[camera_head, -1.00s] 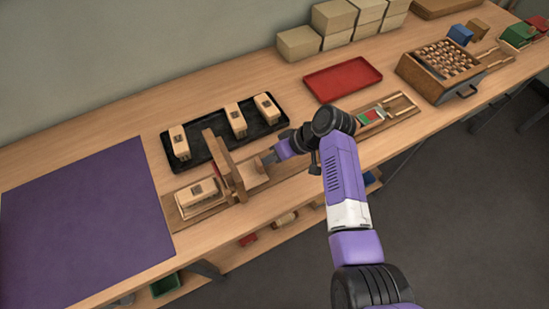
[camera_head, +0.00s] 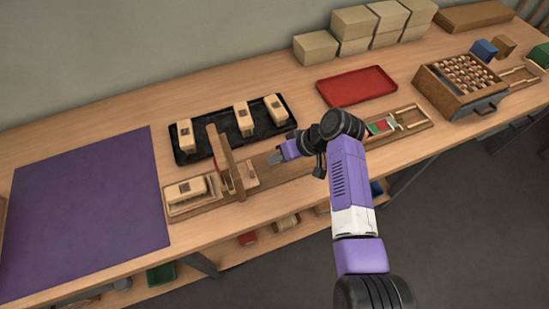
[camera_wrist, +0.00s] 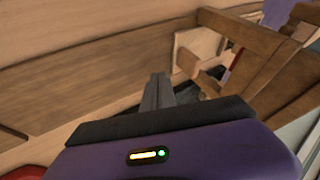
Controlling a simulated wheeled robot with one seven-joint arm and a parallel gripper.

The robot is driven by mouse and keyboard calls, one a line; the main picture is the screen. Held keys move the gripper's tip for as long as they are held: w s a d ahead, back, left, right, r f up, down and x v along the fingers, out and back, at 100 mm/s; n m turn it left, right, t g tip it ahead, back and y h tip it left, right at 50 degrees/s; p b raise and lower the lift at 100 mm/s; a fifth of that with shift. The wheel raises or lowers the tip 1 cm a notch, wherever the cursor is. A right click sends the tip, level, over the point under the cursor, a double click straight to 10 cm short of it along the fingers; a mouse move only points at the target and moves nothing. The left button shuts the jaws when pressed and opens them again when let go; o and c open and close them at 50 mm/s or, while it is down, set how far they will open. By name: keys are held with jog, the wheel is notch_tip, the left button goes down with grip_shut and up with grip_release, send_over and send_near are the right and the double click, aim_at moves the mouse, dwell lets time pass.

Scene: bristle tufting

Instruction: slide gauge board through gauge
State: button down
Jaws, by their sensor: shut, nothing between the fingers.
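The gauge (camera_head: 218,153) is an upright wooden frame across a long wooden track in the head view; it also shows at right in the wrist view (camera_wrist: 262,48). The gauge board (camera_head: 251,175) lies in the track under the gauge, its short right end showing past the frame. A pale wooden block (camera_head: 188,189) sits on the left part, left of the gauge. My gripper (camera_head: 274,158) is right of the gauge, just beyond the board's right end, apparently apart from it. Its fingers (camera_wrist: 157,92) are shut and empty in the wrist view.
A black tray (camera_head: 205,150) with 3 upright blocks stands behind the gauge. A purple mat (camera_head: 85,210) covers the table at left. A red tray (camera_head: 355,86), stacked boxes (camera_head: 352,28) and a wooden case (camera_head: 460,85) stand to the right. Table behind the mat is clear.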

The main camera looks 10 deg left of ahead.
jog(key=v, duration=0.9)
jog(key=shift+r+b, duration=0.25)
jog(key=shift+b, duration=0.15)
jog(key=shift+d, duration=0.1)
jog(key=w+d+r+m+t, duration=0.2)
jog(key=w+r+m+t, duration=0.15)
jog(key=w+t, duration=0.4)
jog(key=s+d+m+t+h, duration=0.35)
jog(key=s+d+t, duration=0.35)
jog(key=d, duration=0.5)
jog(key=s+d+r+h, duration=0.1)
jog(key=s+d, duration=0.2)
jog(key=s, duration=1)
jog(key=s+d+r+h, duration=0.1)
jog(key=s+d+r, duration=0.1)
jog(key=s, duration=1.1)
jog(key=s+d+r+m+h, duration=0.1)
jog(key=s+d, duration=0.3)
jog(key=s, duration=0.9)
jog(key=shift+s+r+h, duration=0.25)
jog(key=shift+r+h, duration=0.2)
jog(key=shift+r, duration=0.05)
